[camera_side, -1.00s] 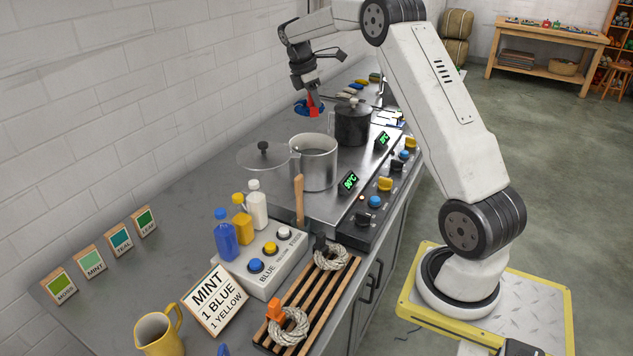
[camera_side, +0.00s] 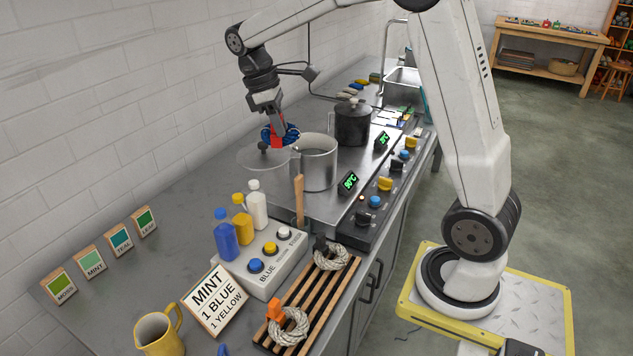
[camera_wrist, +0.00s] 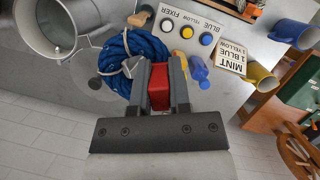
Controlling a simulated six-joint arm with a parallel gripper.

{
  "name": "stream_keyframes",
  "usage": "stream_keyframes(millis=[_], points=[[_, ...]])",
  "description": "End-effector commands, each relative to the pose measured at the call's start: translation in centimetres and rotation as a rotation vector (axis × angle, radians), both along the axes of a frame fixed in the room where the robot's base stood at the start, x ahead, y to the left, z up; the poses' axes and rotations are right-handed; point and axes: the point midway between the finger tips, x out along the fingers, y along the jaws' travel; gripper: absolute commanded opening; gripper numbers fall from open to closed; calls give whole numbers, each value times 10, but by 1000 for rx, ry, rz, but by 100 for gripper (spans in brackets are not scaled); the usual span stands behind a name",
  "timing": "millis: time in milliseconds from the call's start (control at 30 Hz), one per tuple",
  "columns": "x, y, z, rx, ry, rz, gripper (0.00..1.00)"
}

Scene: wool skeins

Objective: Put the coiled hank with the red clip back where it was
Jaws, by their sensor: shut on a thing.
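The coiled hank with the red clip is blue with white ties; it hangs from my gripper (camera_side: 277,122) in the side view. In the wrist view the blue hank (camera_wrist: 128,60) lies beyond the fingers, and the red clip (camera_wrist: 158,95) sits between them. My gripper (camera_wrist: 160,78) is shut on the red clip. The hank (camera_side: 267,131) is above the glass lid, left of the open steel pot (camera_side: 314,168). A wooden slatted rack (camera_side: 322,292) at the front holds two cream hanks, one with an orange clip (camera_side: 275,309) and one with a black clip (camera_side: 321,243).
Blue, yellow and white bottles (camera_side: 242,225) stand behind a button box (camera_side: 262,263). A dark lidded pot (camera_side: 352,122) stands behind the steel pot. A glass lid (camera_side: 250,160) lies beside the steel pot. A yellow pitcher (camera_side: 158,336) and a sign (camera_side: 213,300) are at the front.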

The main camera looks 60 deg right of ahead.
Motion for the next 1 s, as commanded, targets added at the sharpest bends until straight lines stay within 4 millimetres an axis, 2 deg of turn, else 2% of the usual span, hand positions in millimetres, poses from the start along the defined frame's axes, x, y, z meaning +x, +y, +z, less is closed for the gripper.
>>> stream_keyframes(millis=[100, 400, 600, 1000], points=[[-20, 32, 0, 0, 0, -61, 0], [-75, 95, -5, -1, 0, -229, 0], [-105, 119, -9, 0, -1, -312, 0], [-141, 142, -16, -1, -1, -402, 0]])
